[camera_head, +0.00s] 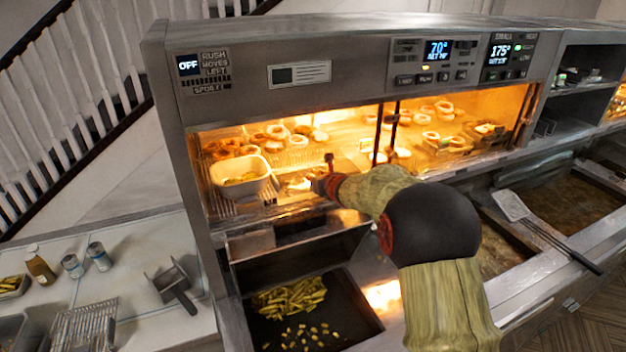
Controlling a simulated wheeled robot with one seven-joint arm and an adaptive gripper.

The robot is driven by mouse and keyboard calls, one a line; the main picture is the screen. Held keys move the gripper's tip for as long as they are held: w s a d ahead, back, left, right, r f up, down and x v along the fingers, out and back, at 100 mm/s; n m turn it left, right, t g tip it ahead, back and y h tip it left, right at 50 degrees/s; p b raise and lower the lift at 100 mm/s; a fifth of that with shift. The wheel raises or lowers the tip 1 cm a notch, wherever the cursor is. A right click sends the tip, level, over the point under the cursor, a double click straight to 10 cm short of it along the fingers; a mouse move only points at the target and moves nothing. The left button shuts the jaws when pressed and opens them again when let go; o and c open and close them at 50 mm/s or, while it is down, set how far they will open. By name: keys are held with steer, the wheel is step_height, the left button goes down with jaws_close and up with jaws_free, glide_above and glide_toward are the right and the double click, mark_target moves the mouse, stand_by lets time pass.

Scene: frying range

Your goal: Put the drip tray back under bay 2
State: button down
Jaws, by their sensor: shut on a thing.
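My gripper (326,181) is at the front lower edge of the lit warming cabinet, at the right of a white tub (241,178). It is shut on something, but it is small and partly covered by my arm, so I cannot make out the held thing. Below the cabinet's left part is a slot with a grey metal piece (250,244) and a dark recess beside it. I cannot tell whether this piece is the drip tray. The left display reads OFF; two lit displays are further right. No bay number is readable.
A black tray (362,311) with fries sits below the slot. Onion rings (277,131) lie in the lit cabinet, crossed by dark upright bars. A long-handled spatula (512,205) rests over the fryers at right. A scoop (172,280) and shakers stand on the left counter.

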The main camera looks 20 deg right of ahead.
steer(key=shift+r, duration=0.15)
steer(key=shift+f, duration=0.25)
steer(key=c, duration=2)
jaws_free()
